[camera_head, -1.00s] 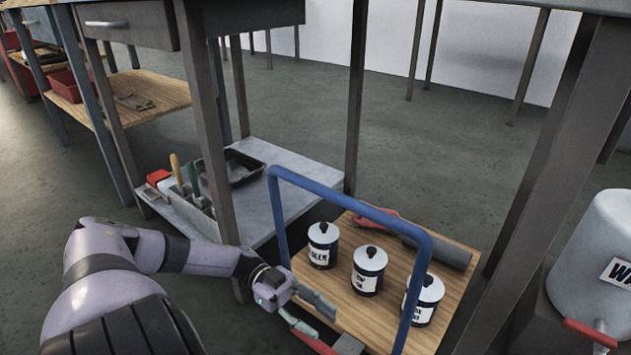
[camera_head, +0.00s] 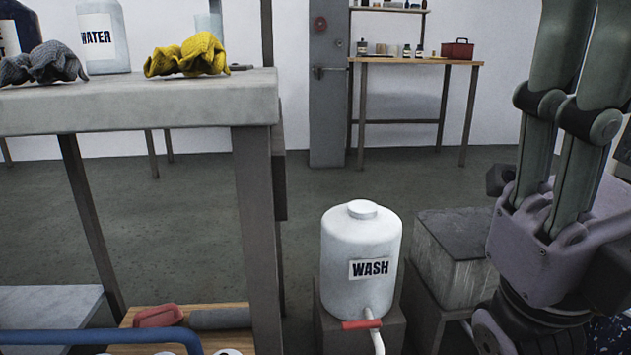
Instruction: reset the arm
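My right gripper (camera_head: 578,110) stands upright at the right edge, close to the camera. Its grey-green finger links point up and its lilac body sits below. The fingertips are cut off by the top of the picture, so I cannot tell whether it is open or shut, or whether anything is in it. My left arm and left gripper are out of view.
A white WASH tank (camera_head: 360,250) with a red tap (camera_head: 362,324) stands right of the grey worktable (camera_head: 150,110). Yellow gloves (camera_head: 188,56) lie on the table. A blue rail (camera_head: 90,337) crosses the bottom left. A grey block (camera_head: 455,250) stands behind my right arm.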

